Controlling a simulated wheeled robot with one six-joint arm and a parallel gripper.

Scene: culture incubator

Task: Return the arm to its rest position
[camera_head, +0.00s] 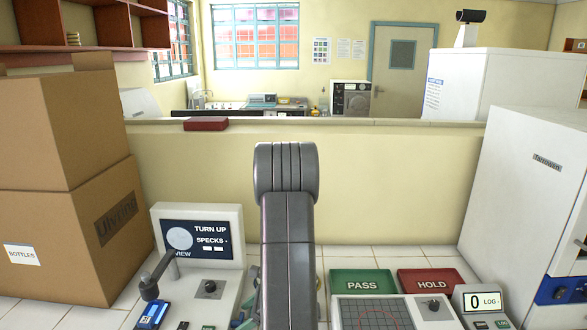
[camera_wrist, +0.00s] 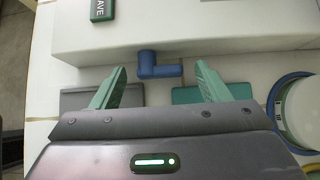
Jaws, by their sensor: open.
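My gripper (camera_wrist: 161,66) shows in the wrist view with its two green fingers wide apart and nothing held between them. A blue elbow-shaped handle (camera_wrist: 150,68) on a white body (camera_wrist: 200,25) appears in the gap between the fingertips; it looks to be beyond them, and I cannot tell how far. In the head view my grey arm stands upright in the middle, and my gripper is not seen there.
Stacked cardboard boxes (camera_head: 60,130) stand at the left and a white cabinet (camera_head: 530,190) at the right. In front are a viewer station (camera_head: 200,230), a green PASS tray (camera_head: 362,282), a red HOLD tray (camera_head: 432,281) and a gridded panel (camera_head: 375,315). A low wall (camera_head: 390,180) crosses behind.

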